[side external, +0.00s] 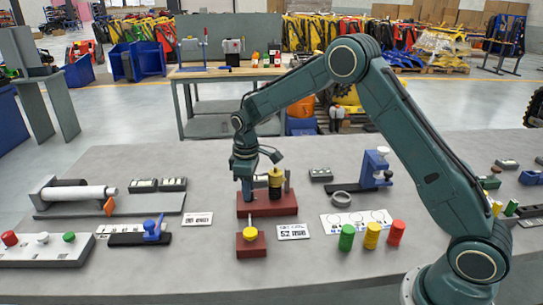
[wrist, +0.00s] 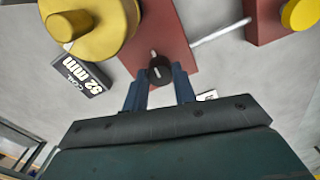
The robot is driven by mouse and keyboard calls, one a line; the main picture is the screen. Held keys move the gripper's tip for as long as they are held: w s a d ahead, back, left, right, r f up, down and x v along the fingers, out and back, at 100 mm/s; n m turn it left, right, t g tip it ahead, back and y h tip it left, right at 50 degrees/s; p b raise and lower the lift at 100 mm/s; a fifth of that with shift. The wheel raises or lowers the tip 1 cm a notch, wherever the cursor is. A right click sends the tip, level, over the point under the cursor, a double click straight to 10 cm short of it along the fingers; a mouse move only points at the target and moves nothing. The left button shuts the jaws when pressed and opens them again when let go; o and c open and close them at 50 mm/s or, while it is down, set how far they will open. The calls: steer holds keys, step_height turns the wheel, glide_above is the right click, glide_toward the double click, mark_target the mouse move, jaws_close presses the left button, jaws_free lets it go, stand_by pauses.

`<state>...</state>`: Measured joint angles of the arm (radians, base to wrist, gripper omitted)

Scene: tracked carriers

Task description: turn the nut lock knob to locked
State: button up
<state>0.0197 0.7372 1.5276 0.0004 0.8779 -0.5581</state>
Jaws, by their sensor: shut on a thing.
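The nut lock knob (wrist: 160,71) is a small dark round knob with a pale pointer line, on the red base (wrist: 158,25). In the wrist view its line points toward the top of the picture, slightly left. My gripper (wrist: 160,84) has one blue finger on each side of the knob and is shut on it. In the side view my gripper (side external: 246,194) reaches down at the left end of the red base (side external: 268,208), and hides the knob. A yellow stepped cylinder (side external: 275,178) stands on the same base; it also shows in the wrist view (wrist: 100,28).
A smaller red block (side external: 251,247) with a yellow knob stands in front. Green, yellow and red cylinders (side external: 371,236) stand to the right. A blue-handled clamp (side external: 154,230) lies left.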

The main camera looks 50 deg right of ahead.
steer(key=shift+w+n, duration=0.1)
steer(key=shift+n, duration=0.3)
steer(key=o, duration=1)
steer(key=shift+r, duration=0.15)
step_height(320, 180, up, 14)
steer(key=shift+f, duration=0.2)
steer(key=shift+r, duration=0.1)
